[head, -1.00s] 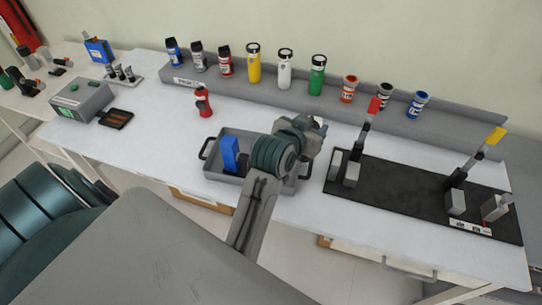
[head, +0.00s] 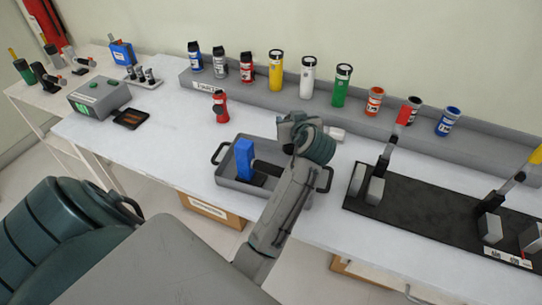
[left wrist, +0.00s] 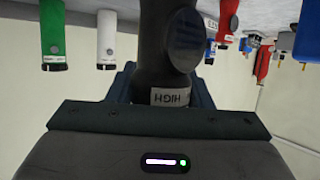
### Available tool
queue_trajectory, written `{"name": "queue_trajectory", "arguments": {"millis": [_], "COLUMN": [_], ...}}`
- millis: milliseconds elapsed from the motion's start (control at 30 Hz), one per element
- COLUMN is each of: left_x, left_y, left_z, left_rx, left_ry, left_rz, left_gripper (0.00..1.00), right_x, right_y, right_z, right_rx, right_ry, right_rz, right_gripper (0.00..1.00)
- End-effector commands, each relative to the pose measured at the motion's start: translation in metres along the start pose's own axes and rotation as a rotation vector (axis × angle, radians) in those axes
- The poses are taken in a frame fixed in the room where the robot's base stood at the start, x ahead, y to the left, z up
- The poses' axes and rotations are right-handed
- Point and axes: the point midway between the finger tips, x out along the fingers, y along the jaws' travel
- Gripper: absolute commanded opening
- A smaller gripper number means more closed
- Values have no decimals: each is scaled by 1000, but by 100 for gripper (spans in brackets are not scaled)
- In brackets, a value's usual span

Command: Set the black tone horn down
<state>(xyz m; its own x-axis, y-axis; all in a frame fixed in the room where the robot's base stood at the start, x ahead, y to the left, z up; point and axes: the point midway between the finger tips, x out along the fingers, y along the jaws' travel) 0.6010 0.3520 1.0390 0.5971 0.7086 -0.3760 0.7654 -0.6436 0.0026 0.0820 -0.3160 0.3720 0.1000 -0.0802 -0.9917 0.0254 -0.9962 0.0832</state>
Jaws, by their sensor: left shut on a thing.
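The black tone horn (left wrist: 165,45) fills the upper middle of the left wrist view, with a white label reading HIGH that appears upside down. My left gripper (left wrist: 164,88) is shut on it, with fingers on both sides of its lower part. In the head view my left gripper (head: 290,128) is above the bench near the back edge of the grey tray (head: 226,180). My wrist covers most of it there, and I cannot make out the horn or whether it touches the bench. My right gripper is not in view.
A blue block (head: 244,158) and a black piece are in the tray. A small red bottle (head: 220,107) stands behind it. Several bottles line the grey shelf (head: 385,108) at the back.

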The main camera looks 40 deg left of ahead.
Motion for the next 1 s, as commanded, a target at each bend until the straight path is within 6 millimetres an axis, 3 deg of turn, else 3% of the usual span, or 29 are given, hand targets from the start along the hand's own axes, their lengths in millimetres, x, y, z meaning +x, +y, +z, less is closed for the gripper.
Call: {"name": "queue_trajectory", "arguments": {"millis": [33, 167, 400, 800, 1000], "left_x": [4, 10, 26, 44, 47], "left_y": [-4, -14, -16, -16, -15], "left_z": [-11, -17, 20, 65, 72], "left_rx": [-24, -55, -57, -58, -62], "left_ry": [4, 1, -2, -2, 0], "left_rz": [-55, -138, -154, -151, -150], "left_gripper": [14, 14, 14, 14, 14], "right_x": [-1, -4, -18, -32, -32], "right_y": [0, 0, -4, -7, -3], "right_z": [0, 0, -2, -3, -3], "right_rx": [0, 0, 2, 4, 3], "right_ry": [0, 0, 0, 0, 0], "right_rz": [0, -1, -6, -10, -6], "right_gripper": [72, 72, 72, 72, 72]}}
